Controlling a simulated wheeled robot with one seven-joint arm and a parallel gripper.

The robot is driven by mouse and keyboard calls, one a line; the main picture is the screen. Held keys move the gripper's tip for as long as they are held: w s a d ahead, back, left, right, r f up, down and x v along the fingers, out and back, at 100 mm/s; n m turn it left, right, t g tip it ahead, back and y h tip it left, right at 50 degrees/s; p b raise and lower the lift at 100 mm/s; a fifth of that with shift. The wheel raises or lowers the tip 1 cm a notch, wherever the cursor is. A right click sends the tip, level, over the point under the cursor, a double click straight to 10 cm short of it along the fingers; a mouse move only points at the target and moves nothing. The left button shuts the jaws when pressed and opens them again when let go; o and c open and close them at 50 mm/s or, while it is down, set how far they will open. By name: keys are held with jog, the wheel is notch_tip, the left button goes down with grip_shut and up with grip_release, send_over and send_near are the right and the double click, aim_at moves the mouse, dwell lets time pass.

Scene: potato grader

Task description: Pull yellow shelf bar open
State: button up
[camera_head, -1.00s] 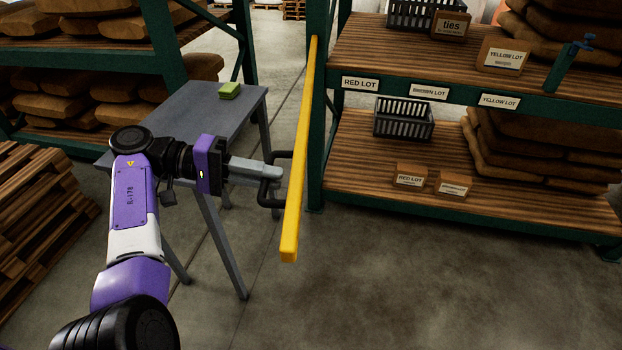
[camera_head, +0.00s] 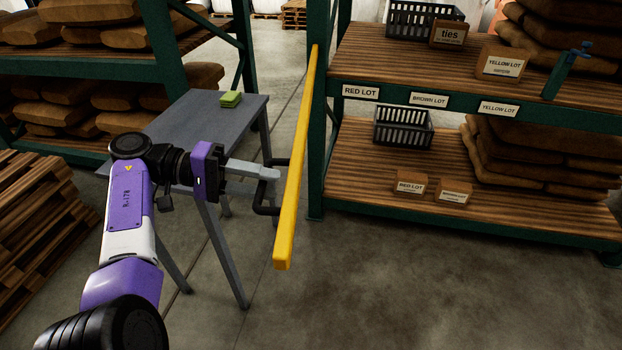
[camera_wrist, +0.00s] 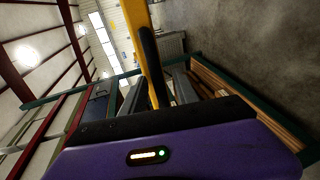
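The yellow bar (camera_head: 298,150) stretches in the head view from beside the green shelf post down towards me, its near end free in the air. A black handle (camera_head: 267,207) sticks out from its left side. My gripper (camera_head: 272,174) is at the upper part of this handle, left of the bar. In the wrist view, the black handle (camera_wrist: 151,60) runs between my two fingers (camera_wrist: 159,88), with the yellow bar (camera_wrist: 136,14) behind it. My gripper appears shut on the handle; the exact contact is hard to see.
A grey table (camera_head: 182,122) with a green block (camera_head: 230,99) stands behind and below my arm. A shelf rack (camera_head: 430,213) with sacks, baskets and lot signs is on the right. Wooden pallets (camera_head: 40,225) are stacked at the left. The floor in front of the rack is clear.

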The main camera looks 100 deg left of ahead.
jog(key=b+v, duration=0.1)
jog(key=v, duration=0.6)
jog(key=shift+s, duration=0.35)
dwell(0.4)
